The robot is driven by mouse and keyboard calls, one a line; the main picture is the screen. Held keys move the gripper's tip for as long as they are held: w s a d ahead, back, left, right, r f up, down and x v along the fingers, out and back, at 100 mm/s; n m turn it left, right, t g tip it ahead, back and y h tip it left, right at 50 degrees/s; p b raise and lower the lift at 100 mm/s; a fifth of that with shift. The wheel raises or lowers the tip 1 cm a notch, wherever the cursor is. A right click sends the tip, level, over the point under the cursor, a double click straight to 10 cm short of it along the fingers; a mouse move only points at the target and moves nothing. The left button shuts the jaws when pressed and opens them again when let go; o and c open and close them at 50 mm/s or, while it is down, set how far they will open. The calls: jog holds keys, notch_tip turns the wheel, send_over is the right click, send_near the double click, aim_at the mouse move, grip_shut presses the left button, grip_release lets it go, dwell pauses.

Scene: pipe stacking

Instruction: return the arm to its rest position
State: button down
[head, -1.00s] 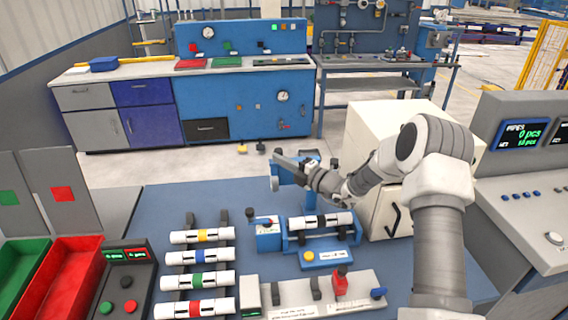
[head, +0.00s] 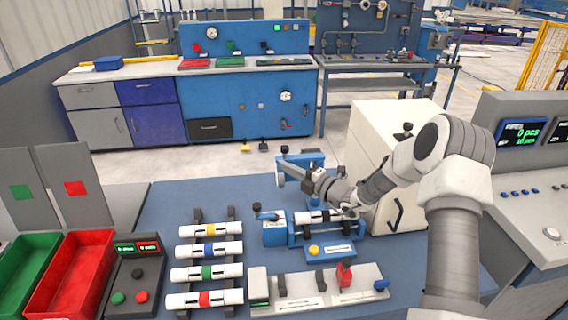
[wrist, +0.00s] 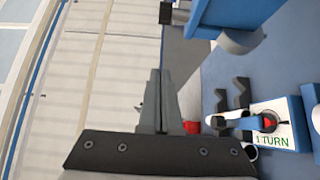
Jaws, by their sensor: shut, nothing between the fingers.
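My gripper (head: 281,172) is held above the back part of the blue table (head: 168,205), its fingers pointing left and away from the pipes. In the wrist view my gripper (wrist: 158,78) has its two grey fingers together with nothing between them. Beyond the fingers the wrist view shows pale floor on the left and the table's edge on the right. My arm reaches in from the right and bends down over the table, in front of the white cabinet (head: 388,140).
Several white pipes with coloured bands lie on a rack (head: 207,250). A blue fixture (head: 272,234) holds another pipe below my gripper. A grey fixture plate (head: 320,290) is at the front. Green (head: 25,262) and red (head: 72,275) bins stand left, a control panel (head: 545,215) right.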

jog(key=s+a+v, duration=0.1)
jog(key=v, duration=0.7)
jog(key=s+a+r+n+g+h, duration=0.1)
jog(key=s+a+r+n+g, duration=0.15)
jog(key=s+n, duration=0.45)
jog(key=s+a+r+n+g+h, duration=0.1)
jog(key=s+a+r+n+g, duration=0.1)
jog(key=s+r+n+g, duration=0.35)
jog(key=s+a+r+n+g+h, duration=0.1)
jog(key=s+a+n+g, duration=0.1)
jog(key=s+n, duration=0.65)
jog(key=s+d+r+n+t+h, duration=0.2)
jog(key=s+d+n+h, duration=0.3)
jog(key=n, duration=0.6)
jog(key=s+d+r+n+t+h, duration=0.1)
jog(key=s+d+r+n+h, duration=0.4)
jog(key=s+d+n, duration=0.4)
jog(key=d+n, duration=0.1)
jog(key=n, duration=0.2)
jog(key=shift+d+t+h, duration=0.25)
jog(key=shift+t+h, duration=0.05)
jog(key=shift+t, duration=0.1)
